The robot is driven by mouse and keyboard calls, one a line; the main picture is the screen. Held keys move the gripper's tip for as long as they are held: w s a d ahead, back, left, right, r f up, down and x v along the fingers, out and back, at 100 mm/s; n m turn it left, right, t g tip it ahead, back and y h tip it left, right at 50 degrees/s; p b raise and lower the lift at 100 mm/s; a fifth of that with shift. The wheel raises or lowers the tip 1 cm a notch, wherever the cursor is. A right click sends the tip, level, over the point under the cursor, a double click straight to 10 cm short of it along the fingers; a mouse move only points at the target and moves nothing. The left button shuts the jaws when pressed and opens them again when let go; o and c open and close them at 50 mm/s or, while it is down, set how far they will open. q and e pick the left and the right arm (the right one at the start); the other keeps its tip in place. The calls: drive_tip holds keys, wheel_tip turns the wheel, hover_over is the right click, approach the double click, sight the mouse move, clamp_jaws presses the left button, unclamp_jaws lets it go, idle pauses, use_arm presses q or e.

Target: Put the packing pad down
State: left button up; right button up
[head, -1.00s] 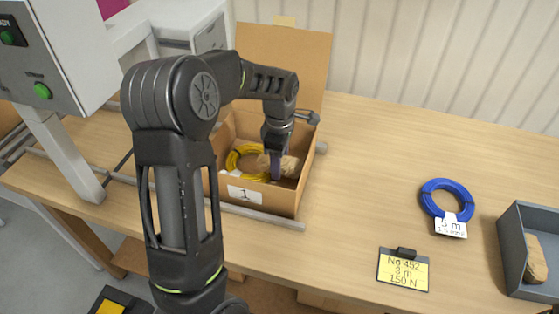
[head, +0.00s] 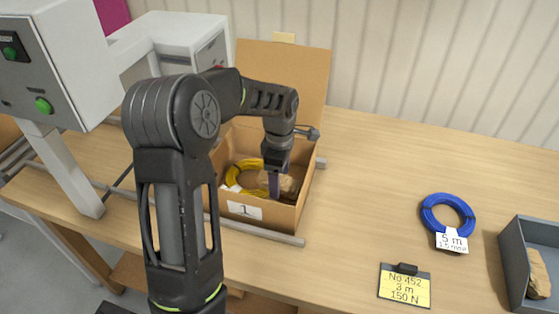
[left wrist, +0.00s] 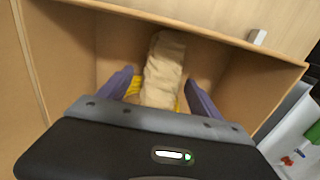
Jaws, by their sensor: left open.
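The brown crumpled packing pad (head: 288,183) lies inside the open cardboard box (head: 287,217) marked 1, at the right of a yellow cable coil (head: 235,174). In the left wrist view the pad (left wrist: 164,68) lies between the two purple fingers, with a gap on each side. My left gripper (head: 274,190) points down into the box and is open; it shows from above in the left wrist view (left wrist: 160,95). The pad partly covers the yellow coil (left wrist: 134,86). My right gripper is not in view.
A blue cable coil (head: 447,207) with a 5 m tag lies on the table to the right. A yellow label card (head: 404,287) stands near the front edge, left of a grey bin (head: 517,260) holding another brown pad (head: 538,274). A grey machine (head: 62,62) stands at the left.

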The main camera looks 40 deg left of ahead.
use_arm(q)
wheel_tip(320, 180, up, 12)
drive_tip(key=b, duration=0.1)
drive_tip(key=shift+s, duration=0.1)
idle(0.8)
